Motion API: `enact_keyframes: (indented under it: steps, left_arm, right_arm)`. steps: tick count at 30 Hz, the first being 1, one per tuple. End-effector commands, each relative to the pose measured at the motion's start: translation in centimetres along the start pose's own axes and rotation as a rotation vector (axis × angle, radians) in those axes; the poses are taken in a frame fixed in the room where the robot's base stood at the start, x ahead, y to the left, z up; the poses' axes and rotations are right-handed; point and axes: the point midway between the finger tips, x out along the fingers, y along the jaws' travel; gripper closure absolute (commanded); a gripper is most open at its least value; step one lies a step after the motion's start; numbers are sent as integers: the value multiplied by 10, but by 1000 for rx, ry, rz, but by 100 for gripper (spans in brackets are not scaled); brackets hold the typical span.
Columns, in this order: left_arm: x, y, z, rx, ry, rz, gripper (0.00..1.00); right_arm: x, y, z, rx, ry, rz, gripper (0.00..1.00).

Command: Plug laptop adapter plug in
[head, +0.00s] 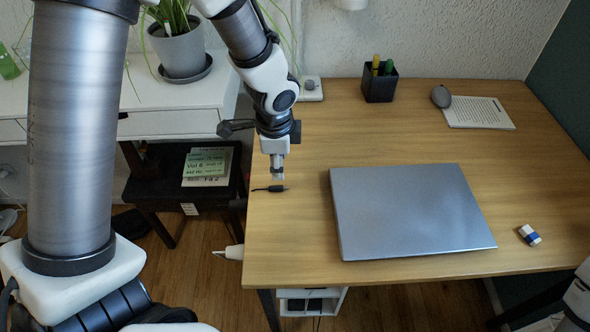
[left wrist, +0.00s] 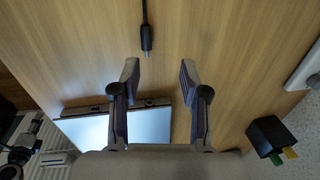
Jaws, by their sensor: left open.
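The black adapter plug (head: 275,188) lies on the desk near its left edge, its cable trailing left. In the left wrist view the plug (left wrist: 147,40) points toward the laptop, just beyond the fingertips. My left gripper (head: 277,178) is above the plug, pointing down. It is open and empty; its two fingers (left wrist: 158,72) are apart in the left wrist view. The closed silver laptop (head: 410,210) lies to the right of the plug, with a gap between them. My right gripper is not in view.
An eraser (head: 530,235) lies right of the laptop. Bare desk surrounds the plug.

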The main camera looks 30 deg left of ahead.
Motion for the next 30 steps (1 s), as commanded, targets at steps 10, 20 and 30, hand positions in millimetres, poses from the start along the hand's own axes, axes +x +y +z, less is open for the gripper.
enact_keyframes:
  steps: [10, 20, 30]
  left_arm:
    - [60, 4, 1, -1, -1, 5, 55]
    - [74, 3, 1, -2, 1, 3, 55]
    - [74, 3, 1, -2, 0, 3, 99]
  right_arm:
    - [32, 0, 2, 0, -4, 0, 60]
    - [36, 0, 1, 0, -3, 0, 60]
    - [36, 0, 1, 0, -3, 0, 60]
